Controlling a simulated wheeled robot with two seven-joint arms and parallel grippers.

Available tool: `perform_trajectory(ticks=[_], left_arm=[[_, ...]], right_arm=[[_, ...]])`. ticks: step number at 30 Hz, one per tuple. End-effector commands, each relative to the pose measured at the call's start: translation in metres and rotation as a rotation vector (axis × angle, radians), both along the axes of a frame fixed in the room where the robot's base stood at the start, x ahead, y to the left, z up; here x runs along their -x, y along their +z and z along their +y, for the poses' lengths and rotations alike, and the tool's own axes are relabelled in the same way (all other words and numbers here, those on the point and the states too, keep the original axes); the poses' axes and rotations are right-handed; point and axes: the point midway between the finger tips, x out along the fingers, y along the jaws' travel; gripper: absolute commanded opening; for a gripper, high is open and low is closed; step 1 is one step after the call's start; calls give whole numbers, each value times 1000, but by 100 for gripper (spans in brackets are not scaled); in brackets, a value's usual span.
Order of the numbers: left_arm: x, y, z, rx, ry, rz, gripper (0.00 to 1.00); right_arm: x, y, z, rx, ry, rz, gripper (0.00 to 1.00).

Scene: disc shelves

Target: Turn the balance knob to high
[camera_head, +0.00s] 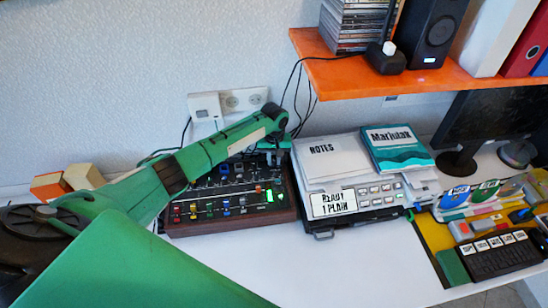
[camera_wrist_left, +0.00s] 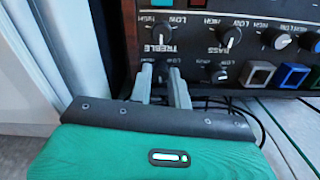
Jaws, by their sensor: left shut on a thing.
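The black mixer panel (camera_head: 282,212) with a dark wooden frame sits on the white desk, covered in knobs, colored caps and faders. My left gripper (camera_head: 272,150) reaches over its far right part. In the left wrist view its two grey fingers (camera_wrist_left: 162,78) are shut on a small dark knob (camera_wrist_left: 163,71) near the panel edge. The label of that knob is hidden, so I cannot tell its name. The treble knob (camera_wrist_left: 163,33) and bass knob (camera_wrist_left: 229,37) show close by, with low and high marks. My right gripper is out of view.
A stack of papers and a book (camera_head: 398,148) lie right of the mixer on a device with buttons. An orange shelf (camera_head: 345,76) hangs above. Cables (camera_wrist_left: 225,103) run along the panel's edge. The white desk (camera_head: 340,268) in front is clear.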

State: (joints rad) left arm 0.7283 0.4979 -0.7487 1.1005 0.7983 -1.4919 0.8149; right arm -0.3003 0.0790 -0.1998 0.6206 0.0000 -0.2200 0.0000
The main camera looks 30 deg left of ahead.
Motion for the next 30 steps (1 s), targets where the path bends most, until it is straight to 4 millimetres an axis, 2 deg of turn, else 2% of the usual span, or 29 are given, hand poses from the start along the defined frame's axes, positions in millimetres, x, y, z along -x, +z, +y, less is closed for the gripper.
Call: perform_trajectory(ticks=[6,18,30], left_arm=[[1,2,-1,1,-141,3,0],[0,1,-1,1,-387,2,0],[0,0,-1,1,-464,0,0]], right_arm=[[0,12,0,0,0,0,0],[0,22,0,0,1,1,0],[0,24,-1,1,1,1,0]])
